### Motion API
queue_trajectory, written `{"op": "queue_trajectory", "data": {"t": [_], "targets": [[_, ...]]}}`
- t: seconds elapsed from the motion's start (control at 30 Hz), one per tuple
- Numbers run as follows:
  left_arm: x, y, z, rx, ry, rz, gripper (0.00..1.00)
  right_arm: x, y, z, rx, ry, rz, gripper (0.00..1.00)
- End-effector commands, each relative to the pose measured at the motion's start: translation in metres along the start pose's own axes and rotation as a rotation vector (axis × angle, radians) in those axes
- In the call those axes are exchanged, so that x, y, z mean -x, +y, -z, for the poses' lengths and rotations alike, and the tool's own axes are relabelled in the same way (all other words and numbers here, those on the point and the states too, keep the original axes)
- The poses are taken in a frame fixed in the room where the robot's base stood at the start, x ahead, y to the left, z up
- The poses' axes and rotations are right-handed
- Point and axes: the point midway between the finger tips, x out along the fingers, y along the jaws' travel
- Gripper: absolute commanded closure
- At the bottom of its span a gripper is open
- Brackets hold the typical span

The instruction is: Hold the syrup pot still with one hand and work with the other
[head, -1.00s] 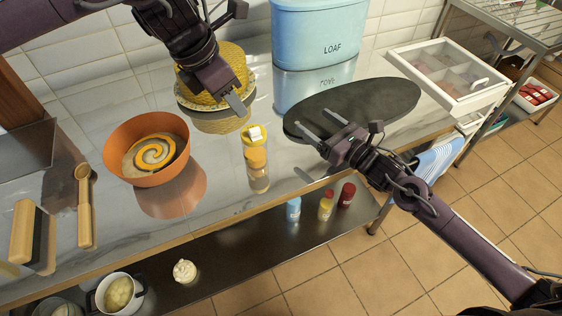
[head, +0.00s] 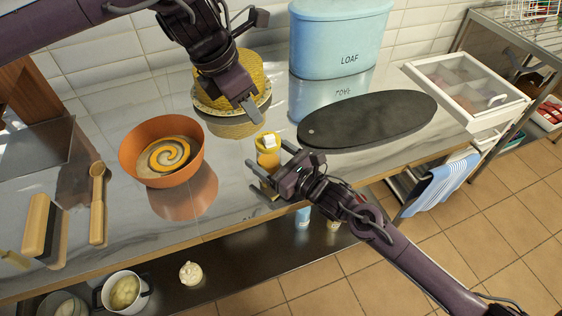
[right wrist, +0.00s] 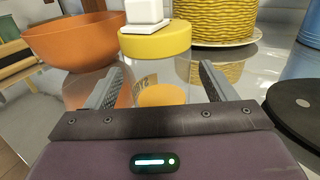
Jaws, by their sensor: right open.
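The syrup pot (head: 268,158) is a clear jar with amber contents, a yellow lid and a white block-like knob on top. It stands upright near the counter's front edge. In the right wrist view the pot (right wrist: 160,92) stands between the fingers of my open right gripper (right wrist: 160,72), with a small gap on each side. In the head view my right gripper (head: 269,157) partly hides the pot's lower part. My left gripper (head: 243,108) hangs above and behind the pot, in front of a yellow ribbed basket-like thing. Its finger opening is not clear.
An orange bowl (head: 133,165) with a swirl inside stands to the left. A dark oval board (head: 370,120) lies to the right, before a blue LOAF bin (head: 340,35). The yellow ribbed thing (head: 247,68) sits behind. Brushes (head: 97,205) lie far left.

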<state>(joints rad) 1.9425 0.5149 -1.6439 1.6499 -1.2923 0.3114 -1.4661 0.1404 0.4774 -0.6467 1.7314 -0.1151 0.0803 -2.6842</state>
Motion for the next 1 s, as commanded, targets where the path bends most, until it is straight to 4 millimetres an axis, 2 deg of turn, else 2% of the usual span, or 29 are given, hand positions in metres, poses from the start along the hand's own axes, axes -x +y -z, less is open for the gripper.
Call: {"op": "queue_trajectory", "data": {"t": [0.1, 0.37, 0.77, 1.0], "targets": [[0.0000, -0.0001, -0.0001, 0.000, 0.000, 0.000, 0.64, -0.0059, 0.0005, 0.0000, -0.001, 0.000, -0.001, 0.23], [0.0000, -0.0001, -0.0001, 0.000, 0.000, 0.000, 0.64, -0.0066, 0.0003, 0.0002, -0.001, 0.001, -0.001, 0.23], [0.0000, -0.0001, -0.0001, 0.000, 0.000, 0.000, 0.64, -0.0063, 0.0001, 0.0002, -0.001, 0.001, -0.001, 0.74], [0.0000, -0.0001, -0.0001, 0.000, 0.000, 0.000, 0.64, -0.0063, 0.0001, 0.0003, -0.001, 0.001, -0.001, 0.74]]}}
